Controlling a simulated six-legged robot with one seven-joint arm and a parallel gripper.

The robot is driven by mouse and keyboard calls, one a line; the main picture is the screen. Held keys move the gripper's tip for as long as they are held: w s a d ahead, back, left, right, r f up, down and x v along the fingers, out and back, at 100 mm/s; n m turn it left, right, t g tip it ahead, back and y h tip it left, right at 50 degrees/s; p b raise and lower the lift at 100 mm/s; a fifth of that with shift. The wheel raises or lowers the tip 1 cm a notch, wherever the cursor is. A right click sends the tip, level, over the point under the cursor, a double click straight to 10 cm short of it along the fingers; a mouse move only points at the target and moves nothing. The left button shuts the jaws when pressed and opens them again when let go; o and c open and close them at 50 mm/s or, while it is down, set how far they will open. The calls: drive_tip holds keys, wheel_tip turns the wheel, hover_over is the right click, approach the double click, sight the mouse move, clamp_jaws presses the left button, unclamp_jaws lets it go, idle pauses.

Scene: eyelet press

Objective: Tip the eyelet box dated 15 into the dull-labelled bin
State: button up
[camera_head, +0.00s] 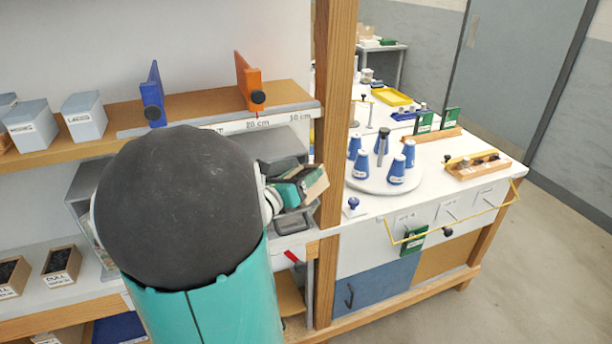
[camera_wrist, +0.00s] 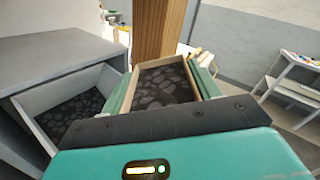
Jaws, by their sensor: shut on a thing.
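My gripper (camera_wrist: 164,88) is shut on a small wooden box (camera_wrist: 132,92), one green finger on each side. The box holds dark, flat pieces and looks roughly level. The head view shows the box (camera_head: 317,187) in my gripper (camera_head: 296,188) beside the wooden post; its date is not readable. A grey open bin (camera_wrist: 62,87) with dark pieces inside lies left of the held box in the wrist view, apart from it. Its label is not visible. A wooden box (camera_head: 57,279) on the lower left shelf has a label that seems to read DULL.
A wooden post (camera_head: 333,110) stands close by my gripper. A shelf (camera_head: 200,92) carries blue and orange stops and pale labelled boxes (camera_head: 84,116). Another wooden box (camera_head: 12,278) is at far left. The white bench (camera_head: 440,190) holds blue cones on a round plate. Floor at right is clear.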

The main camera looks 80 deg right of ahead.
drive_tip(key=shift+w+d+f+n, duration=0.1)
drive_tip(key=shift+w+d+n, duration=0.15)
drive_tip(key=shift+n, duration=0.35)
drive_tip(key=shift+w+d+f+n, duration=0.1)
drive_tip(key=shift+w+n, duration=0.2)
drive_tip(key=shift+n, duration=0.3)
drive_tip(key=n, duration=0.1)
drive_tip(key=w+n, duration=0.1)
drive_tip(key=n, duration=0.1)
drive_tip(key=shift+w+d, duration=0.1)
drive_tip(key=shift+d, duration=0.25)
drive_tip(key=n, duration=0.2)
drive_tip(key=w+n, duration=0.1)
drive_tip(key=n, duration=0.2)
drive_tip(key=w+d+n, duration=0.1)
drive_tip(key=n, duration=0.1)
drive_tip(key=shift+w+d+r, duration=0.1)
drive_tip(key=shift+w+r, duration=0.1)
